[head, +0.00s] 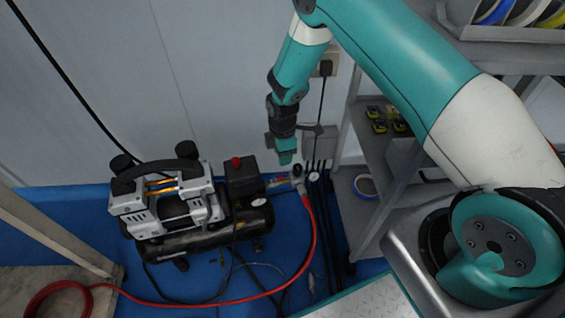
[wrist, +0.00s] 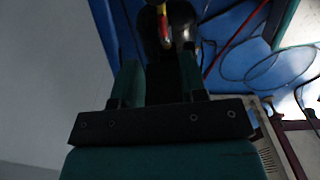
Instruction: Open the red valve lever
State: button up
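The compressor (head: 165,215) stands on the blue floor by the wall, with a fitting at its right end. A small red part at that fitting, apparently the valve lever (head: 280,180), is hard to make out in the head view. In the wrist view a red piece with a yellow part, likely the same lever (wrist: 163,30), shows at the top, beyond and between the fingertips. My gripper (head: 286,157) points down just above the fitting, apart from it as far as I can tell. In the wrist view my gripper (wrist: 160,72) has its two teal fingers apart and nothing between them.
A red hose (head: 313,240) runs from the fitting across the floor. A gauge (head: 313,176) and dark upright rods stand close on the right. A black box with a red knob (head: 236,162) is to the left. Grey shelving (head: 365,150) stands right; a wall is behind.

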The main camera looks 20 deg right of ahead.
notch_tip(320, 180, up, 9)
jog(key=p, duration=0.1)
jog(key=shift+f+p, duration=0.15)
jog(key=shift+p, duration=0.2)
jog(key=shift+w, duration=0.1)
